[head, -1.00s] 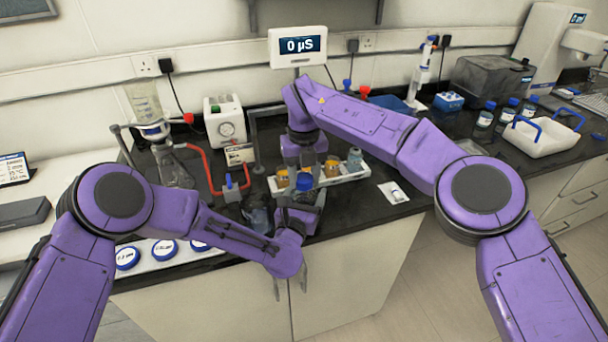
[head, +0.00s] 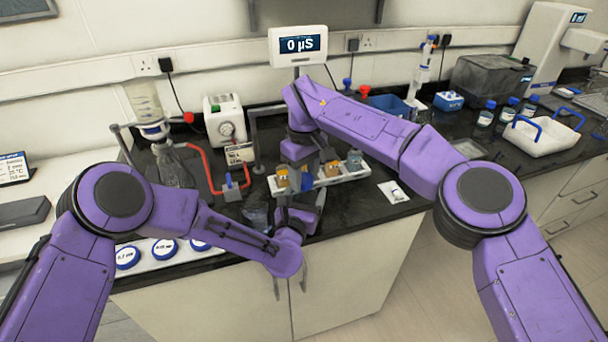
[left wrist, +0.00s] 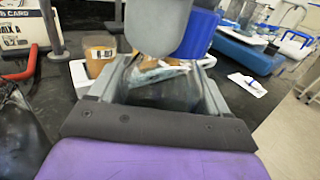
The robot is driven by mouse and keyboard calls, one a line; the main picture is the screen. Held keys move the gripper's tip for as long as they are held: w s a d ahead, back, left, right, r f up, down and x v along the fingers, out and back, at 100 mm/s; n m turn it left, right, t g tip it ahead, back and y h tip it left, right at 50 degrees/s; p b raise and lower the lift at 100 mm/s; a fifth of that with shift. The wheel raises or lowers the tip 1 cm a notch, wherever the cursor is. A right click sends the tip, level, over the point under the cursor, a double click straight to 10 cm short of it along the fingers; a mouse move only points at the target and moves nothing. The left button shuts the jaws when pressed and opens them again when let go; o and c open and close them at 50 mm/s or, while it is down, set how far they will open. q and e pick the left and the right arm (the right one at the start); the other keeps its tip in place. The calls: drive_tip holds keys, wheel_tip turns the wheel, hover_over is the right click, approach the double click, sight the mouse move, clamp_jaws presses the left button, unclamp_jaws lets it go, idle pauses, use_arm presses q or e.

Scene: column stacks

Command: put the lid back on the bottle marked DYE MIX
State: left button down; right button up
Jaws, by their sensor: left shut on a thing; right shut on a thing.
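My left gripper (head: 292,212) is shut on a clear bottle near the bench's front edge. The bottle (left wrist: 160,88) shows between its fingers in the left wrist view, with no readable marking. My right gripper (head: 306,172) is directly above, fingers pointing down. It is shut on a blue lid (left wrist: 198,36), which shows beside a grey finger in the left wrist view. I cannot tell whether lid and bottle touch.
A white rack (head: 345,177) with amber-filled jars (head: 332,168) stands just behind. Red tubing (head: 205,165) and a flask (head: 172,168) are to the left.

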drive_tip(key=o, duration=1.3)
drive_tip(key=shift+c, duration=0.2)
drive_tip(key=shift+r, duration=0.1)
wheel_tip(320, 180, up, 7)
drive_tip(key=shift+r, duration=0.15)
use_arm(q)
unclamp_jaws()
drive_tip(key=shift+s, duration=0.25)
use_arm(e)
drive_tip(key=shift+f, duration=0.2)
use_arm(q)
drive_tip(key=b+v, duration=0.3)
drive_tip(key=v, duration=0.6)
drive_tip(key=shift+s, duration=0.15)
use_arm(e)
wheel_tip(320, 180, down, 3)
drive_tip(key=shift+f, duration=0.1)
use_arm(q)
drive_tip(key=shift+s+a+b, duration=0.15)
drive_tip(key=shift+s+b, duration=0.15)
drive_tip(key=shift+s, duration=0.05)
